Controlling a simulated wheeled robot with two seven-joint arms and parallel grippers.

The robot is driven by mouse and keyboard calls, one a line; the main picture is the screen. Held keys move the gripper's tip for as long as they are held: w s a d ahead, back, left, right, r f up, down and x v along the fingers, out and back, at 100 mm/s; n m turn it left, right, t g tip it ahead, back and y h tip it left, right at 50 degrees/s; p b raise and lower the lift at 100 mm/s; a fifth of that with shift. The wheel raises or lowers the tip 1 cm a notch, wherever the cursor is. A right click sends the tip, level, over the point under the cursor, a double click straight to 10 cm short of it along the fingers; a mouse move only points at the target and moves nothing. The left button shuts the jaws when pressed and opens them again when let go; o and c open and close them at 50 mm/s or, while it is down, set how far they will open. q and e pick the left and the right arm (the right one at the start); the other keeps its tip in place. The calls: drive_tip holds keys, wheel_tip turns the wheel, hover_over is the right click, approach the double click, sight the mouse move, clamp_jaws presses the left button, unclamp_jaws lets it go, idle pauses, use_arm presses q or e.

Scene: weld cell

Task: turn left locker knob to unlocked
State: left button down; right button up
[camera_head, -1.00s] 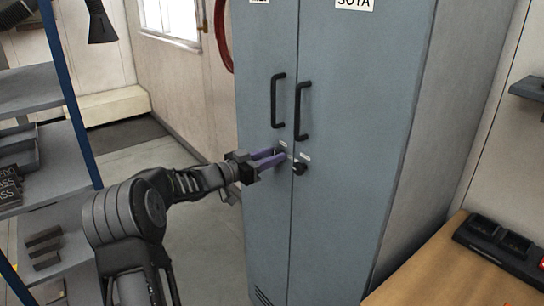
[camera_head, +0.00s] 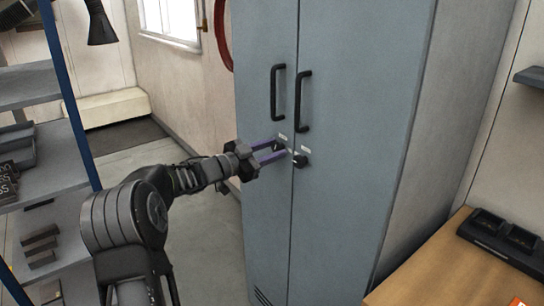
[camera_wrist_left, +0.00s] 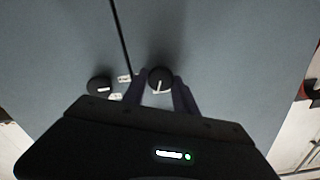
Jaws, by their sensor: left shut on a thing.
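The blue-grey locker (camera_head: 345,120) has two doors, each with a dark handle and a round black knob. My left gripper (camera_head: 273,151) reaches the left door from the left, its purple fingers on either side of the left knob (camera_head: 278,146). In the left wrist view the left knob (camera_wrist_left: 160,79) sits between the fingertips, with a pale mark on its face. The fingers are shut on it and partly cover it in the head view. The right knob (camera_head: 300,161) on the right door is free. It also shows in the left wrist view (camera_wrist_left: 99,86). My right gripper is out of view.
Dark handles (camera_head: 277,93) stand out above the knobs, close to my gripper. A shelf rack (camera_head: 40,130) with dark parts is at the left. A wooden bench (camera_head: 450,275) with a black charger-like unit is at the lower right. The floor left of the locker is open.

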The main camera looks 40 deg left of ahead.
use_arm(q)
drive_tip(key=m+b, duration=0.3)
drive_tip(key=shift+d+f+m, duration=0.1)
drive_tip(key=shift+f+m, duration=0.15)
drive_tip(key=shift+m, duration=0.15)
drive_tip(key=shift+m+b, duration=3.7)
drive_tip(key=shift+m, duration=1.1)
drive_tip(key=c, duration=1)
unclamp_jaws()
drive_tip(key=shift+s+r, duration=0.1)
drive_tip(key=shift+s, duration=0.05)
